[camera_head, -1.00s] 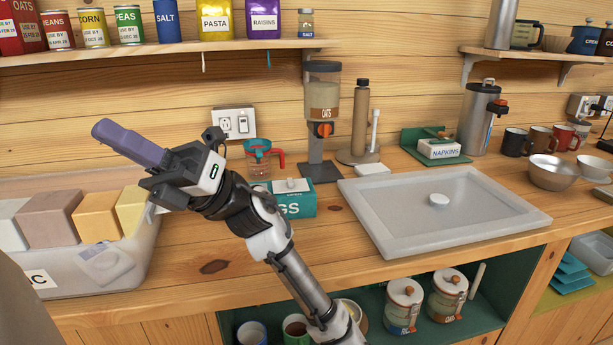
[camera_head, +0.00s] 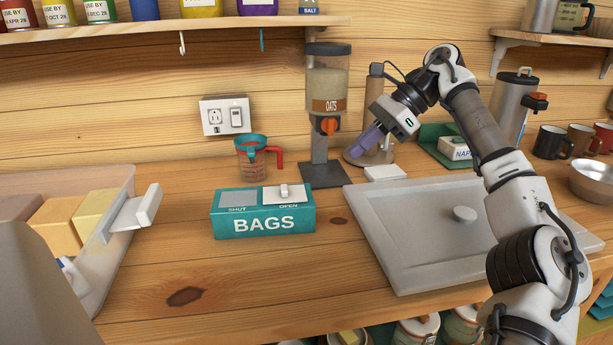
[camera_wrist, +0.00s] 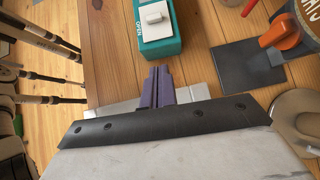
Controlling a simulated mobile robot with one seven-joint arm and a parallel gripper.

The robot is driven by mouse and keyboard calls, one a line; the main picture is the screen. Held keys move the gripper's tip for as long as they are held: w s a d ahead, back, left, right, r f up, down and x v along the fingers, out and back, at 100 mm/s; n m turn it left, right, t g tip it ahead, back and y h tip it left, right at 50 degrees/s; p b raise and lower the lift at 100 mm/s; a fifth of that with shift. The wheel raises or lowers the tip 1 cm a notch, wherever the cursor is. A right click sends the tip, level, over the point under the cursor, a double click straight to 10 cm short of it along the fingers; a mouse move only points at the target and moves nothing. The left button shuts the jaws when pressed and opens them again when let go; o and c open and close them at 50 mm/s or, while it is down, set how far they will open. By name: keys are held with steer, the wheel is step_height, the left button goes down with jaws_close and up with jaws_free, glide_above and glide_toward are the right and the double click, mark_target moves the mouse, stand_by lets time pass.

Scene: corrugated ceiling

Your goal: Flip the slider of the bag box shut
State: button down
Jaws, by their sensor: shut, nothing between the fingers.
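The teal bag box (camera_head: 262,223) stands on the wooden counter, marked BAGS on its front. Its top is marked SHUT at the left and OPEN at the right. The white slider (camera_head: 285,193) with a raised knob sits at the OPEN end. In the wrist view the box's OPEN end (camera_wrist: 160,47) and the slider (camera_wrist: 153,14) show at the top, beyond my fingers; the rest is cut off. My gripper (camera_head: 364,142) has purple fingers, is shut and empty, and hangs above the counter to the right of the box, apart from it. Its fingertips show in the wrist view (camera_wrist: 158,70).
A white lidded tray (camera_head: 400,258) lies right of the box. The oats dispenser (camera_head: 327,100) and a measuring cup (camera_head: 252,160) stand behind it. A bin (camera_head: 122,250) of blocks is at left. Counter in front of the box is clear.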

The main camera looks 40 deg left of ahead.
glide_toward(302, 194)
steer(key=x, duration=0.4)
steer(key=shift+d+f, duration=0.1)
steer(key=shift+f, duration=0.45)
steer(key=s+a, duration=0.2)
steer(key=shift+s+a, duration=0.2)
steer(key=shift+s, duration=0.05)
steer(key=shift+s+a, duration=0.25)
steer(key=s+a, duration=0.6)
steer(key=s, duration=0.1)
steer(key=shift+a, duration=0.4)
